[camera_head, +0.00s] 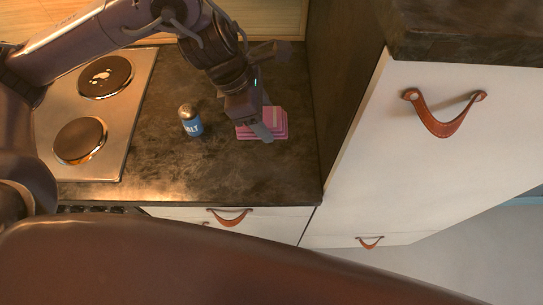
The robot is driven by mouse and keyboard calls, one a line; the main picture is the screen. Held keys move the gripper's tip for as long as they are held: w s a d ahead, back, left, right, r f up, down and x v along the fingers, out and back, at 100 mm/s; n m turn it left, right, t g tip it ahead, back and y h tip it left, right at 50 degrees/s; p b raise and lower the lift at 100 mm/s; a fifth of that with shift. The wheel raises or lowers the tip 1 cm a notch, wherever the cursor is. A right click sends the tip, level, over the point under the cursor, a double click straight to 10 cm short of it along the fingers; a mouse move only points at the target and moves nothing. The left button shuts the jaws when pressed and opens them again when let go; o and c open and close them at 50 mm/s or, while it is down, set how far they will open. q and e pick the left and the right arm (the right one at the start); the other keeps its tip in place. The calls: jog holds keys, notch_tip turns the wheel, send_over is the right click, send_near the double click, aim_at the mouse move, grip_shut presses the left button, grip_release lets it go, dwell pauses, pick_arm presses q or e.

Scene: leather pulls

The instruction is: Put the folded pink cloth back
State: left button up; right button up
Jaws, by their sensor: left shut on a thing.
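The folded pink cloth (278,123) is at the right end of the dark countertop, near the tall cabinet's side. My left gripper (266,125) reaches down over the cloth and is shut on it. The fingers cover part of the cloth's middle. I cannot tell whether the cloth rests on the counter or is slightly above it. My right gripper is not in view.
A blue salt shaker (191,121) stands on the countertop (190,170) left of the cloth. A stove (110,125) with round hotplates lies further left. A tall white cabinet (420,170) with leather pulls (440,122) bounds the right. The counter's front is clear.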

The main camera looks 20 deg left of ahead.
pick_arm(q)
notch_tip(320, 180, down, 4)
jog(key=shift+f, duration=0.1)
jog(key=b, duration=0.2)
send_over(272, 163)
jog(key=a, duration=0.1)
jog(key=f, duration=0.7)
jog(key=shift+s+a+f, duration=0.1)
jog(key=shift+s+f, duration=0.2)
jog(key=shift+f, duration=0.05)
notch_tip(272, 163, down, 4)
jog(key=shift+f+b, duration=0.1)
jog(key=shift+b, duration=0.2)
jog(key=shift+f, duration=0.2)
jog(key=o, duration=0.6)
jog(key=shift+f, duration=0.1)
jog(key=o, duration=0.4)
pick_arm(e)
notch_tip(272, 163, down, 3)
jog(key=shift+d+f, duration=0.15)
